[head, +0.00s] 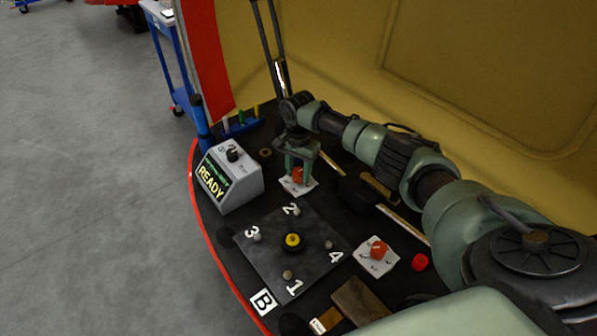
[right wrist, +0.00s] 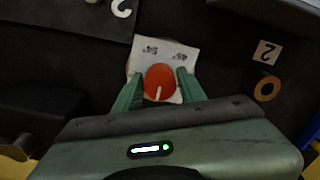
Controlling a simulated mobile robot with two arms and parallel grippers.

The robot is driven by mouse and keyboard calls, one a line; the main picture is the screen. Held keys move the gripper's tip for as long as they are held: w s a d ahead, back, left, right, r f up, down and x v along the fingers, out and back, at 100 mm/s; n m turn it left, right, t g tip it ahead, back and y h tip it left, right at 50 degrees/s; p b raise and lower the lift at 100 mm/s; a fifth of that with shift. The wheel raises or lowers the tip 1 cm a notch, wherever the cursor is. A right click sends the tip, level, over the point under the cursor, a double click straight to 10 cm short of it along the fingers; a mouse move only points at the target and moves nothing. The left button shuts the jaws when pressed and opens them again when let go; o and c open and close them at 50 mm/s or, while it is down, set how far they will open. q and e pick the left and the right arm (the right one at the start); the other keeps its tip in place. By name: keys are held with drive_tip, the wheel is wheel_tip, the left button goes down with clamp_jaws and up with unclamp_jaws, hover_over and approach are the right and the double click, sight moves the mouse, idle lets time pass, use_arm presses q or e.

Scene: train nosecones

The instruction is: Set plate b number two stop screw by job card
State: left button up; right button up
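The dark plate B (head: 262,262) lies on the black surface, with small stop screws by the numbers 1 to 4 and a yellow centre button (head: 292,240). The number two screw (head: 296,211) stands at its far corner. My right gripper (head: 298,176) is beyond that corner, pointing down over a red knob (head: 298,174) on a white card. In the right wrist view the fingers (right wrist: 160,75) stand either side of the round red knob (right wrist: 160,80) with its white pointer line; a small gap shows, so they look open. The left gripper is out of view.
A grey box (head: 233,180) with a READY display and a dial stands left of the plate. A second red knob on a white card (head: 366,262) and a loose red piece (head: 420,262) lie to the right. A tan ring (right wrist: 267,88) lies beside the gripper. A brown block (head: 360,299) is in front.

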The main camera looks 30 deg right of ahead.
drive_tip(key=c, duration=0.5)
clamp_jaws()
drive_tip(key=shift+r+n+p, duration=0.15)
drive_tip(key=shift+n+p, duration=0.45)
drive_tip(key=shift+p, duration=0.25)
drive_tip(key=shift+n+p, duration=0.7)
drive_tip(key=n+p, duration=0.1)
drive_tip(key=n, duration=0.1)
drive_tip(key=shift+n, duration=0.3)
drive_tip(key=n, duration=0.5)
drive_tip(key=shift+n, duration=0.3)
drive_tip(key=n, duration=1.3)
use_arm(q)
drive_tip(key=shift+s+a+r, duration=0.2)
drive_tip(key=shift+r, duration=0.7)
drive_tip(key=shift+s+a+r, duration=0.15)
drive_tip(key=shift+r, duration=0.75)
use_arm(e)
drive_tip(key=shift+n, duration=2.4)
